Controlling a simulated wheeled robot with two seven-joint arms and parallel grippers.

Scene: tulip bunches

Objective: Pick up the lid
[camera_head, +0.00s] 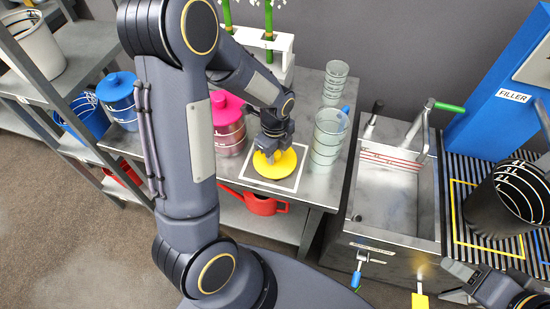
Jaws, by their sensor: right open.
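A round yellow lid (286,165) lies over a white square outline on the metal bench. My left gripper (268,155) is right above it, pointing down, with its fingers at the lid's raised middle. The fingers partly hide that middle, so I cannot tell whether they are closed on it. My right gripper (448,283) is open and empty at the bottom right, in front of the sink unit and far from the lid.
A pink-lidded canister (229,125) and a blue-lidded canister (119,100) stand left of the lid. Stacked clear cups (328,137) stand close on its right. A sink (392,200), a blue filler (500,92) and black buckets (507,198) are further right. A red watering can (258,204) is below.

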